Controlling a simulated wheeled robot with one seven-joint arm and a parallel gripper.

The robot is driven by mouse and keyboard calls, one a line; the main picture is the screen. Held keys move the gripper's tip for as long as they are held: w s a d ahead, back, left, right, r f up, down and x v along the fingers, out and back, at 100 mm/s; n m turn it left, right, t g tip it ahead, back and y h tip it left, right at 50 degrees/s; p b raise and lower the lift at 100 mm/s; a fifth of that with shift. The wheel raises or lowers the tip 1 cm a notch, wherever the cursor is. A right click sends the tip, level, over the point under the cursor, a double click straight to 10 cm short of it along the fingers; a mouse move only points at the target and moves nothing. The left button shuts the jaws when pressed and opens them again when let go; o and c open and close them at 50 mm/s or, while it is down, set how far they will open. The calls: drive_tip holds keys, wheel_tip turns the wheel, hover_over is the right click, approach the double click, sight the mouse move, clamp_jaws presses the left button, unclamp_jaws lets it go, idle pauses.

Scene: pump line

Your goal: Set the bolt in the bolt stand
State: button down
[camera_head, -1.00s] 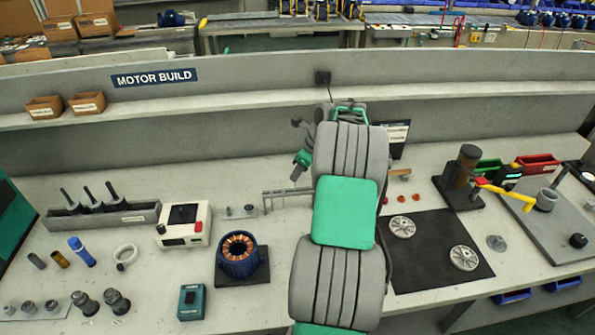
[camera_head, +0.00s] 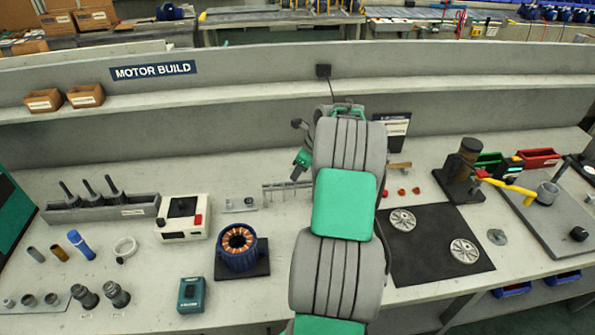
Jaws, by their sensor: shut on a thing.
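My gripper (camera_head: 297,174) points down at the middle of the bench, just left of my grey and green arm. It is small and partly hidden by my wrist. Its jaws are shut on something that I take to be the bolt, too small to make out. A low grey rack with upright prongs (camera_head: 275,186) stands just below and left of the gripper; its right end is close to my arm. A small plate with short metal pieces (camera_head: 240,205) lies left of the rack. I cannot tell which of these two is the bolt stand.
A copper-wound blue stator (camera_head: 238,250) sits on a dark base left of my arm. A white box with a red button (camera_head: 185,218) stands further left. A black mat (camera_head: 435,275) with two discs lies right. The shelf wall (camera_head: 240,125) runs behind.

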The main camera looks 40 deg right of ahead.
drive_tip(key=shift+f, duration=1.05)
drive_tip(key=shift+f, duration=0.1)
drive_tip(key=c, duration=1.2)
unclamp_jaws()
drive_tip(key=shift+o, duration=0.2)
wheel_tip(320, 180, up, 6)
drive_tip(key=p, duration=0.6)
